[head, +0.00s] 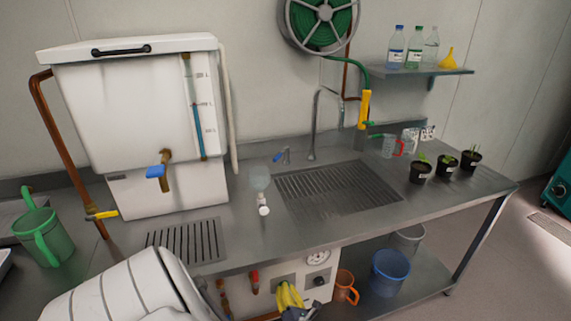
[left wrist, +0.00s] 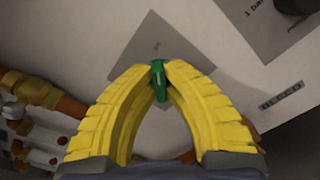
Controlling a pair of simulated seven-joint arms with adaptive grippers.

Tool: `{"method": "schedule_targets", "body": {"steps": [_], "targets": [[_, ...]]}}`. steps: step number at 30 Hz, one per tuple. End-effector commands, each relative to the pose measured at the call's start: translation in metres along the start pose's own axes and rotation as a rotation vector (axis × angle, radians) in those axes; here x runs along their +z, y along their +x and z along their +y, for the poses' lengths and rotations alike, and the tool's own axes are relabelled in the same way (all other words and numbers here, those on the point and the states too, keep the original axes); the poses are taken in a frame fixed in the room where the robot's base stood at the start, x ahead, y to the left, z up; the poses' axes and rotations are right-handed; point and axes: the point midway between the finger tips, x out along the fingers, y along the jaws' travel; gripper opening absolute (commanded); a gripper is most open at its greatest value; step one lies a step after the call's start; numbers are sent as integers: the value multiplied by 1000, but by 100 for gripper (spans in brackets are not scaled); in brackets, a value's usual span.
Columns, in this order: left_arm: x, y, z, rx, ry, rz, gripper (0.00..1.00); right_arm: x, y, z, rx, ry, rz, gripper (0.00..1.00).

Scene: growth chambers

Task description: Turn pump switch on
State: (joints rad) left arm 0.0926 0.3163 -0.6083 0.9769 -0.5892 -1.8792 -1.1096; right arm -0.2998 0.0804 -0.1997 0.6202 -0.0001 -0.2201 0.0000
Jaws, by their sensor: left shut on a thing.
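A small green switch (left wrist: 158,82) sits in front of a grey plate (left wrist: 155,48) on the white panel, in the left wrist view. My left gripper (left wrist: 159,72) has its yellow fingertips closed on the switch from both sides. In the head view my left gripper (head: 289,292) is at the white panel under the counter, in front of a grey plate (head: 283,280); the switch itself is hidden there. My right gripper is not in view.
A black knob (head: 319,281) and a round gauge (head: 318,257) are just right of the gripper. A red-handled valve (head: 254,276) and copper pipes are to its left. An orange jug (head: 345,287) and a blue bucket (head: 390,272) stand on the lower shelf.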

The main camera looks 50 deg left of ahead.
Motion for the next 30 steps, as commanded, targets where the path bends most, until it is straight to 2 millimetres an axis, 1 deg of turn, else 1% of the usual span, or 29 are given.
{"method": "schedule_targets", "body": {"steps": [10,11,16,17,25,28,30], "targets": [[-1,0,0,1,3,1,0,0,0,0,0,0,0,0],[-1,0,0,1,3,1,12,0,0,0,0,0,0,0],[0,0,0,1,3,1,32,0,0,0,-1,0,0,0],[0,0,0,1,2,1,33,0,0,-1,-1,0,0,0],[0,-2,0,0,2,1,33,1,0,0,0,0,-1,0],[-1,-9,0,-1,2,1,33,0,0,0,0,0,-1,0],[-1,-18,-1,-3,0,3,33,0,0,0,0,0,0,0]]}}
